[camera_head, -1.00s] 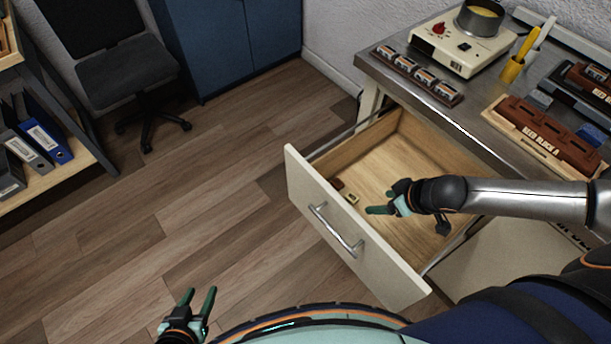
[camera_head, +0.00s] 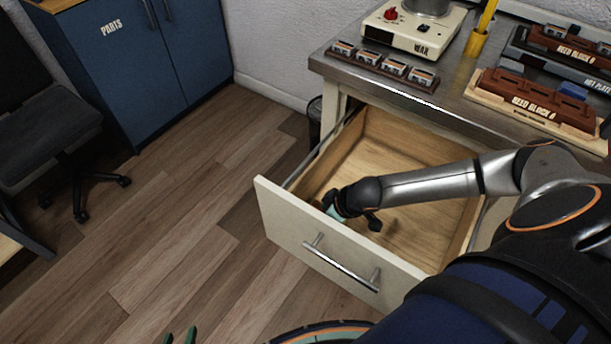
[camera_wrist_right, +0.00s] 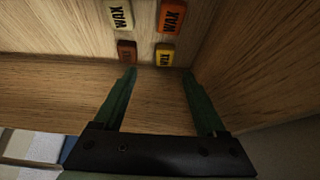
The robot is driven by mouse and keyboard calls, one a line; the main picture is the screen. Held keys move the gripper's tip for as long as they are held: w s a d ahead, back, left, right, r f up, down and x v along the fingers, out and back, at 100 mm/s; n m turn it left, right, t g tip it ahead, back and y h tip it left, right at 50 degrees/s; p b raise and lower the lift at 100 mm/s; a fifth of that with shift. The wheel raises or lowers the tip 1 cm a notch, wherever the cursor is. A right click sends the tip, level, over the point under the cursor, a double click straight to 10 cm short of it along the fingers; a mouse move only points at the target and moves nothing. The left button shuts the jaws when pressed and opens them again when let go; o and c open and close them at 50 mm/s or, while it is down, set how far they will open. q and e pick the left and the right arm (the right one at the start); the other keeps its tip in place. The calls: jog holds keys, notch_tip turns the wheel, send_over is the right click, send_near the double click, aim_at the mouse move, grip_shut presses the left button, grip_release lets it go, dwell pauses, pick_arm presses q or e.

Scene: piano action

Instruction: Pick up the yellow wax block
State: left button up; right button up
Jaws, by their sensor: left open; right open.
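The yellow wax block (camera_wrist_right: 165,54) shows in the right wrist view. It lies on the drawer floor next to a small brown block (camera_wrist_right: 127,50), in front of a larger orange block (camera_wrist_right: 172,18) and a cream block (camera_wrist_right: 121,15). My right gripper (camera_wrist_right: 160,75) is open and empty, its fingertips just short of the yellow and brown blocks. In the head view the right gripper (camera_head: 335,208) is low inside the open drawer (camera_head: 330,240), near its front panel; the blocks are hidden there. My left gripper (camera_head: 180,336) is open at the bottom edge, mostly out of frame.
The drawer walls stand close around the right gripper. Above is the metal workbench (camera_head: 420,97) with a wax heater (camera_head: 415,30), a rack of small blocks (camera_head: 385,66) and a reed block (camera_head: 535,100). Open floor (camera_head: 180,240) lies to the left.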

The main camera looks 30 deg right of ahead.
jog(key=shift+s+a+b+x, duration=0.15)
jog(key=shift+b+x, duration=0.35)
jog(key=shift+x, duration=1.1)
jog(key=shift+s+a+b+x, duration=0.1)
jog(key=shift+b+x, duration=0.4)
jog(key=shift+x, duration=1.05)
jog(key=shift+f, duration=0.1)
jog(key=shift+c, duration=0.3)
grip_shut()
